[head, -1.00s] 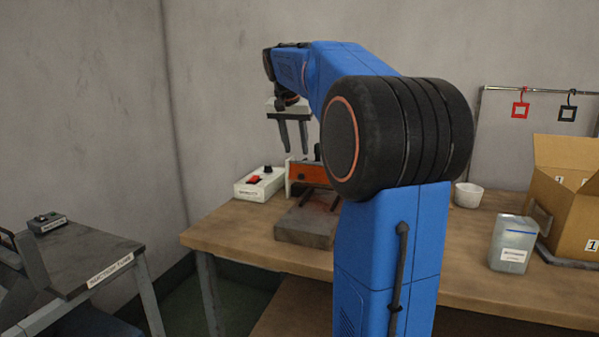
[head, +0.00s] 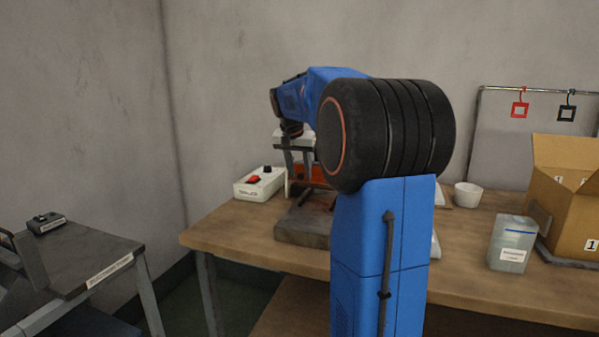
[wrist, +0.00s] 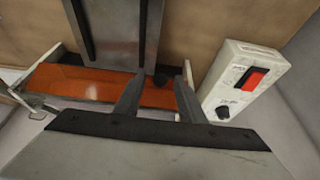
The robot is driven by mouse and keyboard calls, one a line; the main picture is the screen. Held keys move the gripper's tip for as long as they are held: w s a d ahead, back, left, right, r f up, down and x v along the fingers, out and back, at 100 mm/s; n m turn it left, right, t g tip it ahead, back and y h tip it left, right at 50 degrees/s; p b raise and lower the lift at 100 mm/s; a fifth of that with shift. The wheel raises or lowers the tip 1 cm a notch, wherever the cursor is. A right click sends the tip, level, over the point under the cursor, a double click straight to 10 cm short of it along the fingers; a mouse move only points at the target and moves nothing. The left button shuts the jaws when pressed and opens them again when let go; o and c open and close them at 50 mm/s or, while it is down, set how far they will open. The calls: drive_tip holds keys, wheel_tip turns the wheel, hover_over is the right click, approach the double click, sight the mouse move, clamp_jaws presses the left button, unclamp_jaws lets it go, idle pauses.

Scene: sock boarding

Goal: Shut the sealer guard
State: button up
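The sealer guard (head: 318,172) is an orange panel in a pale frame at the back of the sealer's dark grey plate (head: 300,228). It looks raised, but its exact angle is hard to tell. The guard also shows in the wrist view (wrist: 85,84) as a long orange strip, with a thin wire loop at its left end. My gripper (wrist: 160,82) is open and empty, fingers pointing down over the guard's right part. I cannot tell whether a finger touches it. In the head view my arm hides the sealer's right side.
A white control box (head: 259,184) with a red switch stands left of the sealer, close to my gripper. The workbench's (head: 225,240) front left is clear.

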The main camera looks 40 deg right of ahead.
clamp_jaws()
drive_tip(key=shift+f+h, duration=0.25)
drive_tip(key=shift+h, duration=0.15)
drive_tip(key=shift+w+d+f+t+h, duration=0.15)
drive_tip(key=shift+f+t+h, duration=0.1)
drive_tip(key=shift+t+h, duration=0.3)
drive_tip(key=shift+d+f+t+h, duration=0.1)
drive_tip(key=shift+f+t+h, duration=0.2)
drive_tip(key=shift+h, duration=0.35)
drive_tip(key=shift+r, duration=0.1)
unclamp_jaws()
drive_tip(key=v, duration=1.7)
